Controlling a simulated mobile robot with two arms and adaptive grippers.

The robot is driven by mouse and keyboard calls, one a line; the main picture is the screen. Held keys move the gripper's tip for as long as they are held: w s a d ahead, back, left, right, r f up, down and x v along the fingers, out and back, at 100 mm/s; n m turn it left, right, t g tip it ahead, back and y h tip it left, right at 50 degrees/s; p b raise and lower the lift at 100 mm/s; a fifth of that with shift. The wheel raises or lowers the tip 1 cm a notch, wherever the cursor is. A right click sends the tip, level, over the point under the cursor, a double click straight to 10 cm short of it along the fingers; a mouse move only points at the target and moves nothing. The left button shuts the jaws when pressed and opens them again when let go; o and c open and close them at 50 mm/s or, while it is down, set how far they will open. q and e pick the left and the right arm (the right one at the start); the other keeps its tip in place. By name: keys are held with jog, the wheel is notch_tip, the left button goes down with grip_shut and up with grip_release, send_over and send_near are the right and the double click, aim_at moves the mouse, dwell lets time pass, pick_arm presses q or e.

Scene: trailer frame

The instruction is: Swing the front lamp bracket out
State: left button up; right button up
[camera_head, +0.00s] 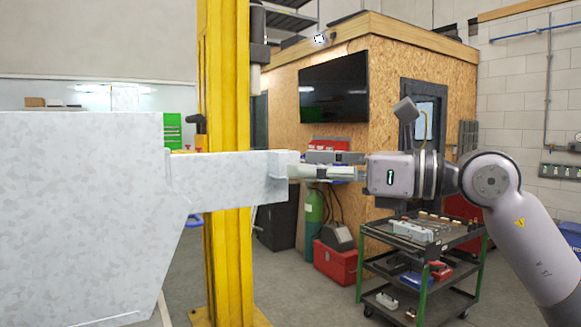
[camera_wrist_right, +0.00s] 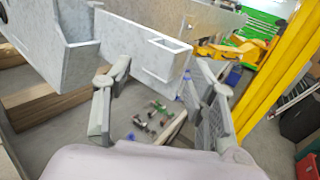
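A grey galvanized bracket arm (camera_head: 225,178) reaches right from the large grey trailer frame panel (camera_head: 80,210) in the head view. I take it to be the front lamp bracket. In the right wrist view, a grey plate with a box-shaped socket (camera_wrist_right: 150,50) lies ahead of and between the fingers. My right gripper (camera_head: 302,166) points left at the bracket's right end, very close to it. Its fingers (camera_wrist_right: 155,78) stand wide apart in the wrist view, with no grip visible. Whether a finger touches the bracket, I cannot tell. My left gripper is not in view.
A yellow post (camera_head: 228,60) stands behind the bracket. A tool cart (camera_head: 425,240) stands below my right arm, with a red box (camera_head: 335,262) and green cylinder (camera_head: 314,222) to its left. Wooden beams (camera_wrist_right: 50,105) lie beneath the frame.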

jog(key=v, duration=0.7)
jog(key=shift+d, duration=0.45)
